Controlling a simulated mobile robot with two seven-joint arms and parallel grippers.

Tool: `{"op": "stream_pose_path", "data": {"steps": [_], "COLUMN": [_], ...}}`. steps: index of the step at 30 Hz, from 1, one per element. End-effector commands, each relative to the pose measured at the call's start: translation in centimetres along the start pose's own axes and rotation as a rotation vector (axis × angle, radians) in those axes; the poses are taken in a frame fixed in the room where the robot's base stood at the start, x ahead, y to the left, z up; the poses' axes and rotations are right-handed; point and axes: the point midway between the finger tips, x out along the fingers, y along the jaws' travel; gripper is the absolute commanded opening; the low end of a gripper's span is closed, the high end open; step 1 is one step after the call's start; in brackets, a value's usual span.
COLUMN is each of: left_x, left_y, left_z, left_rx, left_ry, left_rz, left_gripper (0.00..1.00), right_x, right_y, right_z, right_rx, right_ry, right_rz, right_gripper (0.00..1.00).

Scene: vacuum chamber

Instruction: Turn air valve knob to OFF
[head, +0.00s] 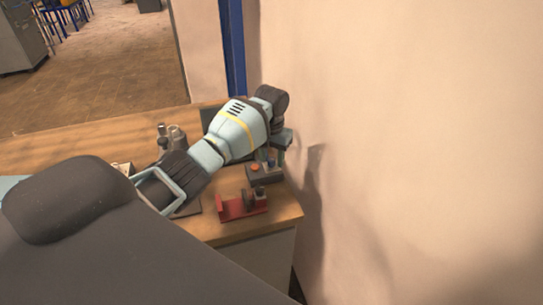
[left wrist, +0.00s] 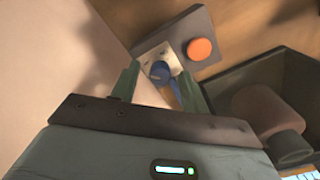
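Contact cannot be made out. In the head view my left gripper (head: 277,153) is just above the box and partly hides the knob. My right gripper is not in view.
A red stand (head: 237,208) with dark parts sits near the table's front edge. A dark open case (left wrist: 285,90) holding a brown cylinder (left wrist: 265,112) is close on the right in the left wrist view. The wall (head: 400,150) rises close on the right.

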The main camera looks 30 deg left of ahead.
Motion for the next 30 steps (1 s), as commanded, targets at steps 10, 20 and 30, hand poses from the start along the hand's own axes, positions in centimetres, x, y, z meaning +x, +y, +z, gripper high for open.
{"op": "stream_pose_path", "data": {"steps": [10,20,30], "left_x": [-0.8,-5.8,-7.9], "left_y": [0.0,0.0,0.0], "left_z": [-0.1,-0.1,0.0], "left_rx": [0.001,0.0,0.0], "left_ry": [0.002,0.004,0.001], "left_rz": [0.0,0.0,0.0], "left_gripper": [0.45,0.45,0.45], "right_x": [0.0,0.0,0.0], "right_y": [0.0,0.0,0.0], "right_z": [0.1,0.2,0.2], "right_rx": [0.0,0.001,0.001], "right_ry": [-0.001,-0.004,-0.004], "right_rz": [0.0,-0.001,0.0], "right_gripper": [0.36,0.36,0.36]}}
